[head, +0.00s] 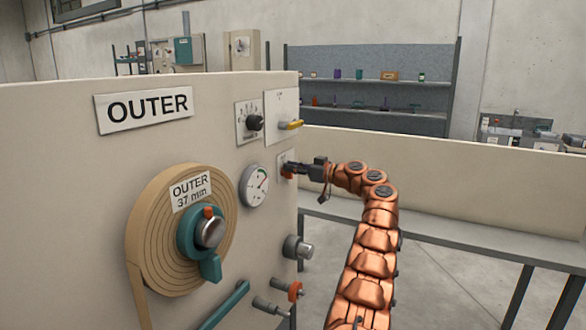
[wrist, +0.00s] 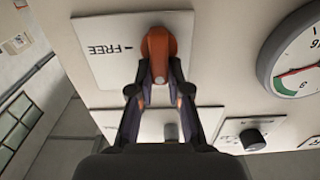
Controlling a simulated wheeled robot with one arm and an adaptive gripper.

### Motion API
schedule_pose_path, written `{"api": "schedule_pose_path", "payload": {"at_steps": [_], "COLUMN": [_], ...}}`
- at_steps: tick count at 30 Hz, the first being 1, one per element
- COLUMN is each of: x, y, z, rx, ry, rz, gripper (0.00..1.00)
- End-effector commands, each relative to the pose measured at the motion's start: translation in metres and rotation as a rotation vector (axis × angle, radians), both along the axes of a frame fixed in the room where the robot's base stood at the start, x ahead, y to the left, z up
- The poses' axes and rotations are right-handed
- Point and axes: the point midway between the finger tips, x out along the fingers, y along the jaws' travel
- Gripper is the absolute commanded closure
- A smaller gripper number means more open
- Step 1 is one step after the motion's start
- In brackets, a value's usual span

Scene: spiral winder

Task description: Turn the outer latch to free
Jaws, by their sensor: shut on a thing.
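The outer latch is an orange knob on a white plate, seen close in the wrist view (wrist: 157,55). The plate (wrist: 102,58) is marked FREE with a small pointer mark, which appears upside down. My gripper (wrist: 158,92) has its two dark fingers on either side of the orange latch and is shut on it. In the head view my gripper (head: 297,168) reaches left to the panel, and only a little orange of the latch shows. The panel (head: 90,220) carries a large OUTER sign (head: 146,108). The latch's other markings are hidden.
A gauge (head: 254,186) sits left of my gripper. A tan roll (head: 150,235) with a teal hub is at lower left. Knobs and a teal bar stick out below.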

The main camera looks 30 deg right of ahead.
Motion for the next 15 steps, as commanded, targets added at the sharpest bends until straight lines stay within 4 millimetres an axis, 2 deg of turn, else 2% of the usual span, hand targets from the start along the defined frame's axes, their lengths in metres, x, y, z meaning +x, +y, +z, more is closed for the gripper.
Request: {"api": "schedule_pose_path", "payload": {"at_steps": [15], "x": [0.0009], "y": [-0.0011], "z": [0.0005], "rx": [0.078], "ry": [0.049], "rz": [0.002], "gripper": [1.00]}}
